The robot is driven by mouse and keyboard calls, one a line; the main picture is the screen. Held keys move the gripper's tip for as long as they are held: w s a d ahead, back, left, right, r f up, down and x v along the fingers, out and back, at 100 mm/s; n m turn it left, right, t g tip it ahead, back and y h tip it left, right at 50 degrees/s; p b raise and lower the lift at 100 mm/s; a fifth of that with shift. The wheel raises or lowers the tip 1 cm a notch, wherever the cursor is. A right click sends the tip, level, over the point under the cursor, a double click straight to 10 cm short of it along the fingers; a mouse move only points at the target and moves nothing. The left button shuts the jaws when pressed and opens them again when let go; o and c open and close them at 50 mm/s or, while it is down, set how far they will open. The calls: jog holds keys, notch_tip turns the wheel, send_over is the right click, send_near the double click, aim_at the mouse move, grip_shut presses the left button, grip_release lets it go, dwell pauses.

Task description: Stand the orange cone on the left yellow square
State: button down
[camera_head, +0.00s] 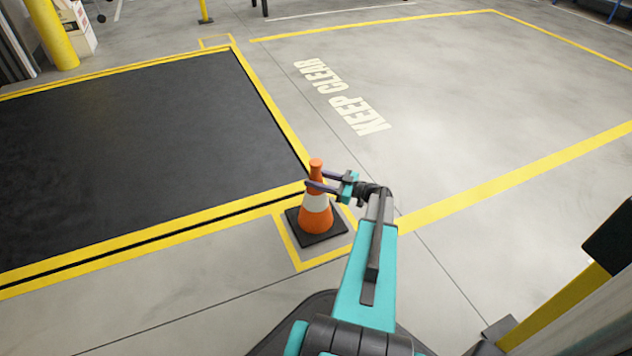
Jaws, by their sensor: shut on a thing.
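The orange cone (316,214) with a white band and a black square base is upright in front of me. My gripper (311,178) is shut on the cone's upper part, reaching it from the right. The base appears inside a yellow outlined square (286,243) at the near corner of the dark panel. The base and arm hide part of that outline, and I cannot tell whether the base touches the floor. Another small yellow outlined square (214,37) lies empty at the panel's far corner, further left.
The dark panel (140,140) with yellow borders fills the left. The "KEEP CLEAR" floor area (460,100) is open. A yellow post (52,35) and a white box (80,28) stand far left. A yellow and black post (550,310) is close at right.

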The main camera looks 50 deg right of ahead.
jog(key=c, duration=1)
grip_release()
jog(key=p+v, duration=0.5)
jog(key=v, duration=0.7)
